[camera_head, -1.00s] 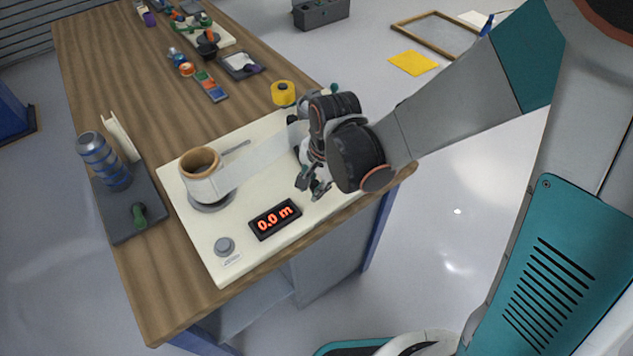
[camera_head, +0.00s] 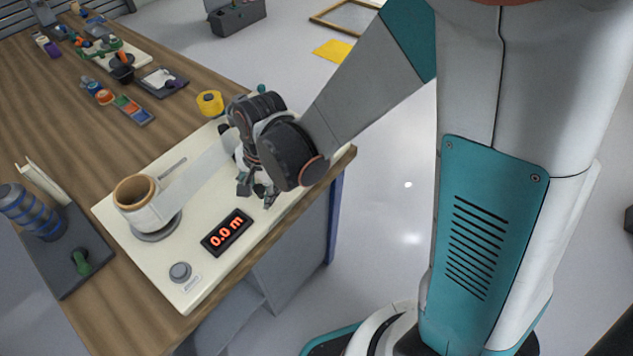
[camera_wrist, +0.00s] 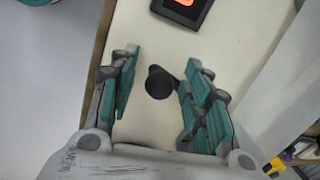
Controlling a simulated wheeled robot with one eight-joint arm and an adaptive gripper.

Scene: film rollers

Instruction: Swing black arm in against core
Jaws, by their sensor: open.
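The core (camera_head: 138,190) is a brown tube wrapped in white film, standing on a grey disc at the left of the cream board. A pale film web (camera_head: 195,172) runs from it to the right, towards my gripper. My gripper (camera_head: 258,192) is low over the board's right part, apart from the core. In the wrist view my gripper (camera_wrist: 155,88) is open, with a round black knob (camera_wrist: 158,82) between its fingers. A short dark piece beside the knob runs behind the right finger; it looks like part of the black arm, mostly hidden.
A display reading 0.0 m (camera_head: 228,232) and a grey button (camera_head: 180,272) are on the board's front part. A yellow roll (camera_head: 210,103) is behind the board. A dark tray (camera_head: 62,262) with a blue roll stands left. The table's front edge is close to my gripper.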

